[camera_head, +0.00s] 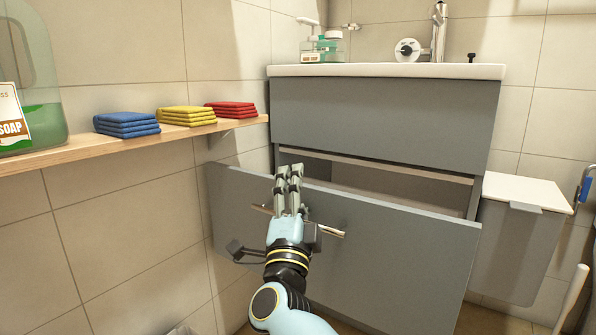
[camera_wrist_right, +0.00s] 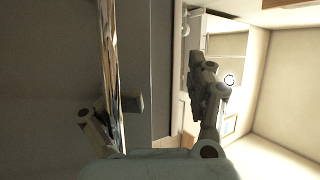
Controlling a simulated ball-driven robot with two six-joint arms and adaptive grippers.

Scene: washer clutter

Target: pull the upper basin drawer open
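The grey basin cabinet in the head view has an upper grey front panel (camera_head: 385,112), flush under the white basin top (camera_head: 390,71). Below it, a wide grey drawer front (camera_head: 400,250) stands well out from the cabinet, with a dark gap behind it. Its metal bar handle (camera_head: 332,232) runs across the front. My right gripper (camera_head: 288,180) is at this handle, fingers pointing up. Contact with the bar is unclear. My left gripper is not in view.
A wooden shelf (camera_head: 60,157) at left holds a soap bottle (camera_head: 30,75) and blue (camera_head: 127,125), yellow (camera_head: 186,116) and red (camera_head: 231,109) cloth stacks. A grey bin with a white lid (camera_head: 525,190) stands right of the cabinet. A tiled wall is close at left.

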